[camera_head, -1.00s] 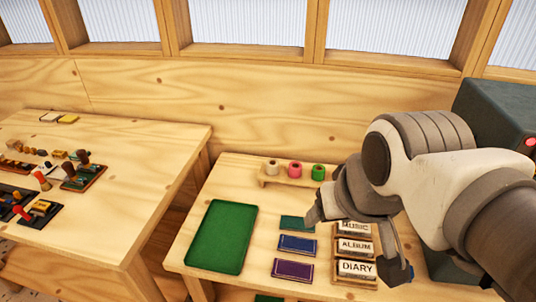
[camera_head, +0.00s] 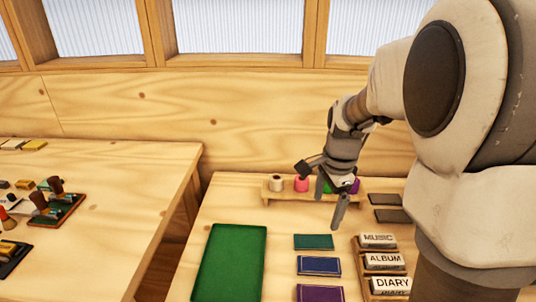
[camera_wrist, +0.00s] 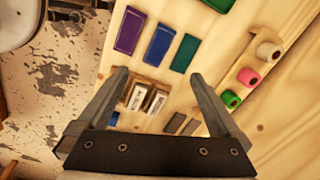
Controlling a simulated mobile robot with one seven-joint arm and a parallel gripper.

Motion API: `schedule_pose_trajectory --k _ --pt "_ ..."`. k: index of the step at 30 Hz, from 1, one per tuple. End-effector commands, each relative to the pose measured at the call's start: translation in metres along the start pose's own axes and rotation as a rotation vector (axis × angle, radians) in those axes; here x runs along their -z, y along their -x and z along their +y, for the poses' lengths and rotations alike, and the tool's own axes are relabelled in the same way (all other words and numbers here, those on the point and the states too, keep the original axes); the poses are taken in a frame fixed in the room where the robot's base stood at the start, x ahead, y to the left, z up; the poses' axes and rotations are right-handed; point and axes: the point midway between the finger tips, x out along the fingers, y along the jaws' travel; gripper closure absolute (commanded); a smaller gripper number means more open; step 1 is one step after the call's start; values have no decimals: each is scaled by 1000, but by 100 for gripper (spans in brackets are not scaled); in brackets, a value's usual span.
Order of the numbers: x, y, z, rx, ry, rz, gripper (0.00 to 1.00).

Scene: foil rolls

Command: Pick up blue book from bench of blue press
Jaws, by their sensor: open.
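A blue book (camera_head: 319,266) lies flat on the wooden table, between a green book (camera_head: 313,242) and a purple book (camera_head: 320,293). In the wrist view the blue book (camera_wrist: 158,44) lies beyond the fingertips, apart from them. A small blue thing (camera_wrist: 113,119) shows beside my left finger there; I cannot tell what it is. My gripper (camera_head: 322,190) is open and empty, above the table by the foil-roll rack. It also shows in the wrist view (camera_wrist: 158,76). I cannot make out a blue press; my arm hides the table's right side.
A green tray (camera_head: 230,262) lies left of the books. Label blocks reading MUSIC (camera_head: 378,240), ALBUM (camera_head: 384,260) and DIARY (camera_head: 391,285) stand right of them. A rack (camera_head: 270,197) holds several foil rolls at the back. Another table (camera_head: 110,200) stands left, beyond a gap.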

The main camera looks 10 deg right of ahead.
Motion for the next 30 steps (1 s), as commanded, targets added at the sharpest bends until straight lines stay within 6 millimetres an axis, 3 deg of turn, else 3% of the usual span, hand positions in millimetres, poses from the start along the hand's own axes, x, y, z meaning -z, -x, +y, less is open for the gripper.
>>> schedule_pose_trajectory --k 1,6,16,24,30 --pt "7 -25 -5 -26 -71 1 0" --pt "23 -68 -16 -77 -263 13 0" --pt "32 -110 -18 -107 -375 23 0" --pt "32 -169 -11 -109 -373 23 0" --pt "32 -202 -8 -106 -372 23 0"
